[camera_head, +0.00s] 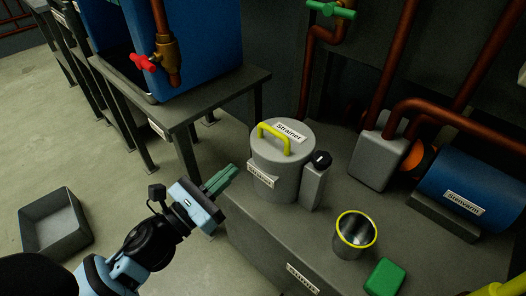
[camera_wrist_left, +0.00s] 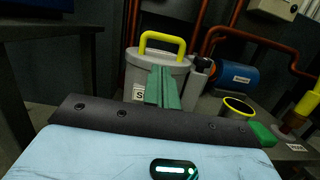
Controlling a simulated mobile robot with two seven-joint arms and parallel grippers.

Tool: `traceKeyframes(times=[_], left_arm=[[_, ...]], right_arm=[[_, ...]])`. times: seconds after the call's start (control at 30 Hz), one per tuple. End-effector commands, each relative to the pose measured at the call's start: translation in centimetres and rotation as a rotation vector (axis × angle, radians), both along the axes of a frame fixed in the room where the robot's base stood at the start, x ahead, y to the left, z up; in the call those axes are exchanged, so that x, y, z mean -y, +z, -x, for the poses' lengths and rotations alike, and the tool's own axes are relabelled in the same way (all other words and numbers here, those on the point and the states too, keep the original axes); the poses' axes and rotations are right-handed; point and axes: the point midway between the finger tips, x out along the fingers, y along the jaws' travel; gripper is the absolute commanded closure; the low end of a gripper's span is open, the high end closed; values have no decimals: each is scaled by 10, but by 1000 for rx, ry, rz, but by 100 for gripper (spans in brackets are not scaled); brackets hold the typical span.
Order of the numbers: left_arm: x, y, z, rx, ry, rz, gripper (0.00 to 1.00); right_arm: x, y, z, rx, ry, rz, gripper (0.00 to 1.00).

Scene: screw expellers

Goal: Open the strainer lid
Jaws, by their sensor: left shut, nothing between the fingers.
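The strainer (camera_head: 275,178) is a grey cylinder with a label on its side, standing on the grey bench. Its lid (camera_head: 298,146) is on top, flat and closed, with a yellow arched handle (camera_head: 274,137) and a label reading Strainer. My left gripper (camera_head: 228,173) has green fingers, shut and empty, to the left of the strainer and apart from it. In the left wrist view the fingers (camera_wrist_left: 163,88) point toward the strainer (camera_wrist_left: 140,78) and cover part of its front; the yellow handle (camera_wrist_left: 163,38) shows above them. My right gripper is not in view.
A grey block with a black top (camera_head: 316,178) stands right against the strainer. A yellow-rimmed cup (camera_head: 356,230) and a green block (camera_head: 384,277) are on the bench to the right. A blue motor (camera_head: 470,192) and copper pipes stand behind. A grey bin (camera_head: 54,222) lies on the floor.

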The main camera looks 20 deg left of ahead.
Motion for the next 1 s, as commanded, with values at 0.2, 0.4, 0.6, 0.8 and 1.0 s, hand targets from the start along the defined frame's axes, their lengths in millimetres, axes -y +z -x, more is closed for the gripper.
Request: traceKeyframes(times=[0.2,0.4,0.6,0.8,1.0], left_arm=[[3,3,-6,2,-2,1,100],[11,8,-29,2,-1,1,100],[21,13,-56,0,-1,2,100],[29,17,-78,-1,0,4,100],[34,19,-89,-2,-1,2,100]], right_arm=[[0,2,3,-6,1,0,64],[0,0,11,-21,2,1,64],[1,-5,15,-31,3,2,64],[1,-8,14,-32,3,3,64],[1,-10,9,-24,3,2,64]])
